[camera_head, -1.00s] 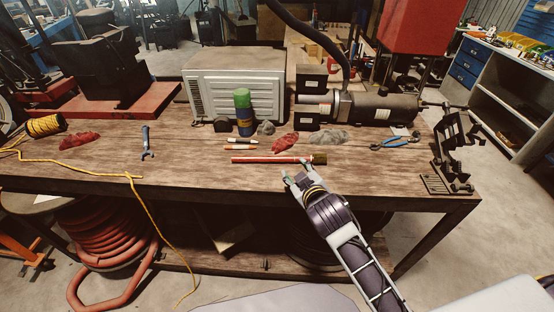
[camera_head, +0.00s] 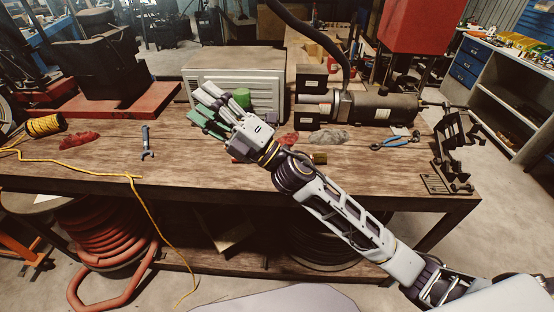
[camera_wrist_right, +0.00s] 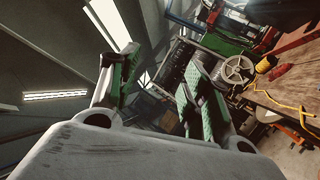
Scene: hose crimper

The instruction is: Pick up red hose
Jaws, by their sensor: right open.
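The red hose on the bench is almost wholly hidden behind my right arm in the head view. My right gripper (camera_head: 204,106) is open and raised above the back of the bench, pointing up and left, in front of the grey metal box. In the right wrist view the green-padded fingers (camera_wrist_right: 163,62) stand apart with nothing between them, and no red hose can be made out there. My left gripper is not in view.
The bench's left middle is fairly clear.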

